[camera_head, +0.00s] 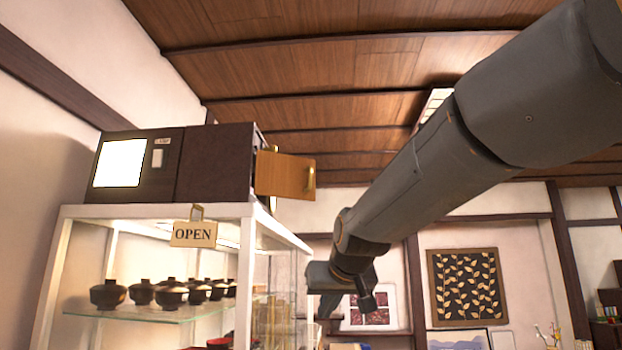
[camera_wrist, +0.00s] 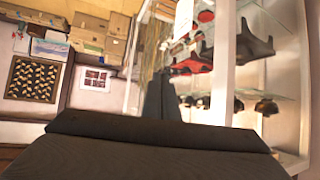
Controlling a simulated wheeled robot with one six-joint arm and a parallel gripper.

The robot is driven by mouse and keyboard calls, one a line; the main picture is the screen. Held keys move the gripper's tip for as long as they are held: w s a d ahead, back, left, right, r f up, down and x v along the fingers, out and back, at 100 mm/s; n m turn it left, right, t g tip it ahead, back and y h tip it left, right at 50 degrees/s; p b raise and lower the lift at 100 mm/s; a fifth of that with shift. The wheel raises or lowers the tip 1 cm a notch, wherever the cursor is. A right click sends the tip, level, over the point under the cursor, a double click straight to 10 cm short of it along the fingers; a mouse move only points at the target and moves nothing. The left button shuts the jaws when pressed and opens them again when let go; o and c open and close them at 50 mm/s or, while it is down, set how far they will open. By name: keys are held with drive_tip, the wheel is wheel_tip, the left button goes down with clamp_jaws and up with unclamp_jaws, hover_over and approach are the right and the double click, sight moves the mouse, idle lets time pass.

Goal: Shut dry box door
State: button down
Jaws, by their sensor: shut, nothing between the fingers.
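The dry box (camera_head: 214,161) is a dark box on top of the white display cabinet in the head view. Its wooden door (camera_head: 283,175) with a brass handle (camera_head: 310,178) stands open, sticking out from the box's right side. My gripper (camera_head: 326,304) is below and to the right of the door, apart from it, beside the cabinet's upper right part. Its dark fingers (camera_wrist: 158,98) show together and empty in the wrist view. The dry box and door are not seen in the wrist view.
The white glass cabinet (camera_head: 150,212) holds several dark lidded bowls (camera_head: 108,294), and an OPEN sign (camera_head: 194,234) hangs at its top. The wrist view shows the cabinet's post (camera_wrist: 222,70) close to the fingers. Framed pictures (camera_head: 467,287) hang on the far wall.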

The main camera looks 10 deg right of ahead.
wheel_tip(320, 180, up, 19)
drive_tip(key=t, duration=0.6)
approach(311, 176)
drive_tip(key=w+p, duration=0.6)
drive_tip(key=p, duration=0.1)
drive_tip(key=shift+w+a+f, duration=0.1)
drive_tip(key=shift+w+f, duration=0.1)
drive_tip(key=shift+f, duration=0.05)
